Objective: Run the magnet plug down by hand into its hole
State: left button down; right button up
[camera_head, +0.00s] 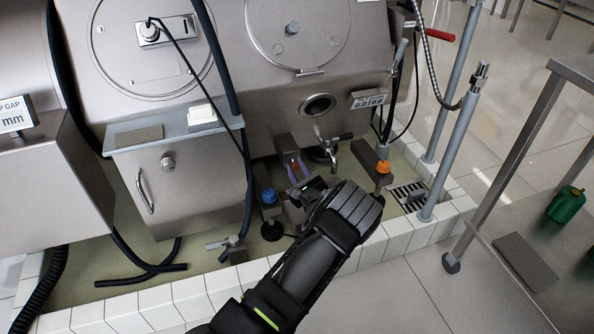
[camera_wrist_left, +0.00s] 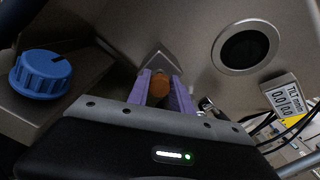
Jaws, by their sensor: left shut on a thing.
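My left gripper (camera_head: 294,168) reaches in from the bottom to the front of the grey machine. Its two purple fingers show in the left wrist view (camera_wrist_left: 160,91), shut on a small round orange-brown piece, which looks like the magnet plug (camera_wrist_left: 159,86). The plug sits between the fingertips, in front of a grey pointed metal part (camera_wrist_left: 158,60). Its hole is hidden behind the fingers and plug, so I cannot tell how deep the plug sits. My right gripper is not in view.
A blue knob (camera_head: 268,195) stands left of the gripper; an orange knob (camera_head: 384,167) stands right. A round dark port (camera_head: 317,104) is above. A tilt readout (camera_head: 368,99) hangs beside it. A white tiled kerb (camera_head: 410,236) borders the machine.

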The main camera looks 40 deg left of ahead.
pick_arm(q)
jog(key=shift+w+a, duration=0.15)
jog(key=shift+a, duration=0.05)
dwell(0.5)
jog(key=shift+m, duration=1.6)
jog(key=m, duration=0.3)
jog(key=shift+p, duration=0.4)
jog(key=shift+w+m, duration=0.1)
jog(key=shift+m, duration=1.6)
